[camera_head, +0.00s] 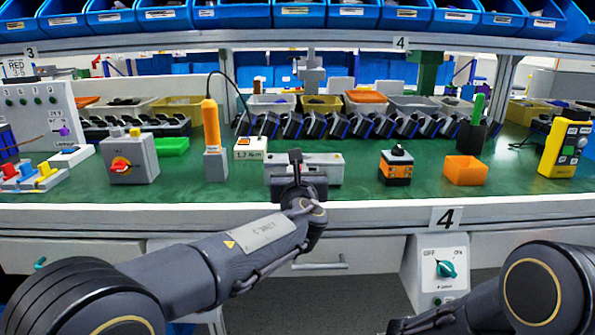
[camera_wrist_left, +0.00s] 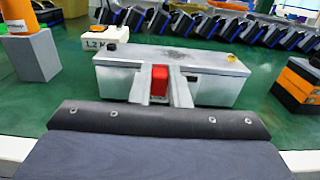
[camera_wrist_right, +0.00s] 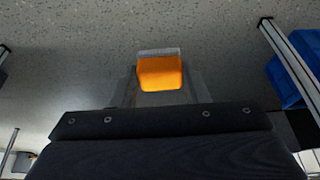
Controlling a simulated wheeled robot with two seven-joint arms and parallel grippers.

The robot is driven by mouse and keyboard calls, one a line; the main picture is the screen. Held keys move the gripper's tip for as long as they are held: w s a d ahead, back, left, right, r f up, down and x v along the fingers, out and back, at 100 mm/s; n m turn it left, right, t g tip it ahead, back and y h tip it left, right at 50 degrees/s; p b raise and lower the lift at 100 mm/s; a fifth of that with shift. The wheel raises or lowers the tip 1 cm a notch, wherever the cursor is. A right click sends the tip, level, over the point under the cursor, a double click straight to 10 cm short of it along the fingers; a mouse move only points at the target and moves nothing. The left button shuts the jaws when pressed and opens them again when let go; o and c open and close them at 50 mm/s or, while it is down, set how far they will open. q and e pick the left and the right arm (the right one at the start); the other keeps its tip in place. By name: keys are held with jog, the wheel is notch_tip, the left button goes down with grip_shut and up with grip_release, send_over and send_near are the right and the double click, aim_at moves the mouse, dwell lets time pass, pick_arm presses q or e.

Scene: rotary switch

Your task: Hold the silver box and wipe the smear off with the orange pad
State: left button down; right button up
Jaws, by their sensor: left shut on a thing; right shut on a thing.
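The silver box (camera_head: 326,170) stands on the green bench top near its front edge, behind my left gripper (camera_head: 296,185). In the left wrist view the box (camera_wrist_left: 115,80) has a dark smear (camera_wrist_left: 182,56) on its top and a yellow spot (camera_wrist_left: 231,58) near the right end. My left gripper (camera_wrist_left: 160,92) is shut at the box's front, with a red part (camera_wrist_left: 160,80) between its fingers. In the right wrist view my right gripper (camera_wrist_right: 161,88) is shut on the orange pad (camera_wrist_right: 160,73), which has a grey back edge. The pad is held over grey floor, away from the box.
A knob panel (camera_head: 440,270) hangs below the bench edge.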

pick_arm(q)
jog(key=shift+f, duration=0.2)
dwell(0.5)
jog(key=c, duration=1.1)
grip_release()
jog(key=shift+c, duration=0.2)
grip_shut()
dwell(0.4)
